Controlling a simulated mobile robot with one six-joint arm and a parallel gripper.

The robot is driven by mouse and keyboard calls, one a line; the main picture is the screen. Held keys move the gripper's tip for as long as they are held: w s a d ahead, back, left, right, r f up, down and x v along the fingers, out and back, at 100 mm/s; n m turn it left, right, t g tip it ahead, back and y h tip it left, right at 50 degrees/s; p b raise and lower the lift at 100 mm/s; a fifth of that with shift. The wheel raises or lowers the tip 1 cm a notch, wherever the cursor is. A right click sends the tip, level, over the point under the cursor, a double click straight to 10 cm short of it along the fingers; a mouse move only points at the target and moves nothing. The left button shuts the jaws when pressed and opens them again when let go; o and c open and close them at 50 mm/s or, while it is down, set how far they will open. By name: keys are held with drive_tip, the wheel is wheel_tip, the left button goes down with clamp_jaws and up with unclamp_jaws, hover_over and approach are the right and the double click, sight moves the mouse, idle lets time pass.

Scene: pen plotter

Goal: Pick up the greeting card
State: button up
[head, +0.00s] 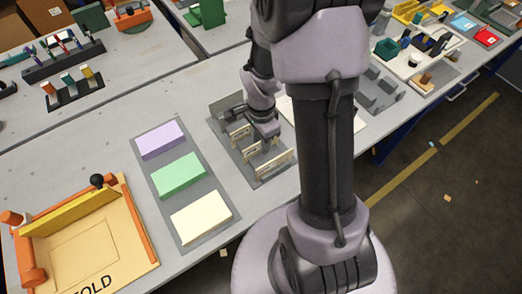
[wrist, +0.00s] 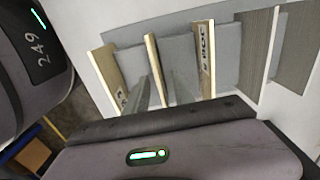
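A grey rack (head: 282,172) on the table holds several thin upright panels with cream edges, some with dark lettering. In the wrist view these panels (wrist: 206,58) stand in a row with gaps between them. I cannot tell which of them, if any, is the greeting card. My gripper (wrist: 160,88) is low at the rack, and its two grey fingers appear apart, one on each side of a thin panel (wrist: 152,60). In the head view my gripper (head: 266,129) is over the rack, partly hiding the panels. Contact with the panel is not clear.
Left of the rack, a grey mat (head: 187,204) carries lilac (head: 161,138), green (head: 179,176) and cream (head: 201,217) blocks or stacks. A wooden folding jig (head: 85,240) with an orange frame is at the lower left. More trays (head: 415,60) stand at the right.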

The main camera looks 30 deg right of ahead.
drive_tip(key=shift+f, duration=0.1)
clamp_jaws()
